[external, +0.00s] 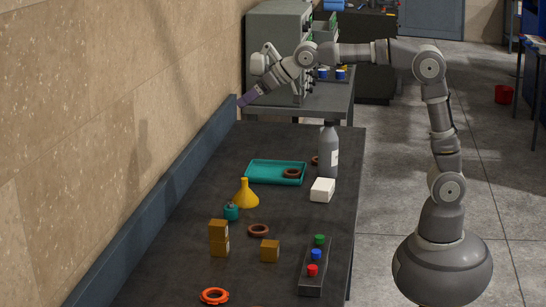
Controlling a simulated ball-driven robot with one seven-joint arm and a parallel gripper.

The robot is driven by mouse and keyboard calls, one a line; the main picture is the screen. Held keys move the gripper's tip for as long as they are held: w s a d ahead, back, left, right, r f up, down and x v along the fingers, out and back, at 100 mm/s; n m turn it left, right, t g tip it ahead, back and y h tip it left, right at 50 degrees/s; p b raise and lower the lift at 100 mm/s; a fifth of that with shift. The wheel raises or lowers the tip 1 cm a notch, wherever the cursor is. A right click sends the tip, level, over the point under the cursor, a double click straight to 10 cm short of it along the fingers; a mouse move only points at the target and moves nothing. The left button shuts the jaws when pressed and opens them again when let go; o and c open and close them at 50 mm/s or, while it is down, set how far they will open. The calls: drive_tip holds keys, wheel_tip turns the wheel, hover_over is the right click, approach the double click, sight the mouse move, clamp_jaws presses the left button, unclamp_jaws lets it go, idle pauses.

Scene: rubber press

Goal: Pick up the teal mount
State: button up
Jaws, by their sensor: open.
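The teal mount (231,212) is a small teal piece with a darker top. It stands on the dark table beside the yellow funnel. My gripper (241,103) is at the end of my outstretched arm, above the table's far left, near the wall. It is open and well apart from the mount; nothing shows between its fingers. The fingers are small and hard to make out.
A yellow funnel (246,194) stands very close to the mount. Stacked brown blocks (219,231) and a brown ring (258,230) are nearby. Behind are a teal tray (262,180), a white block (322,190) and a grey bottle (328,155). A button box (313,284) sits front right.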

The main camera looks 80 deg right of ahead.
drive_tip(key=w+a+f+g+p, duration=0.1)
drive_tip(key=w+f+g+p, duration=0.3)
drive_tip(key=f, duration=1.2)
drive_tip(key=m+g+h, duration=0.1)
drive_tip(key=g, duration=0.1)
hover_over(232, 203)
drive_tip(key=s+a, duration=0.1)
drive_tip(key=s, duration=0.1)
wheel_tip(232, 203, down, 11)
drive_tip(key=b+x, duration=0.1)
drive_tip(key=x, duration=0.2)
drive_tip(key=b+x, duration=0.1)
drive_tip(key=x, duration=0.1)
drive_tip(key=b+x, duration=0.1)
drive_tip(key=x, duration=0.2)
drive_tip(key=shift+s+d+f, duration=0.1)
drive_tip(key=shift+s+f, duration=0.15)
drive_tip(key=shift+f, duration=0.25)
drive_tip(key=shift+r, duration=0.1)
drive_tip(key=shift+c, duration=0.4)
drive_tip(key=c, duration=1.1)
drive_tip(key=shift+c, duration=0.2)
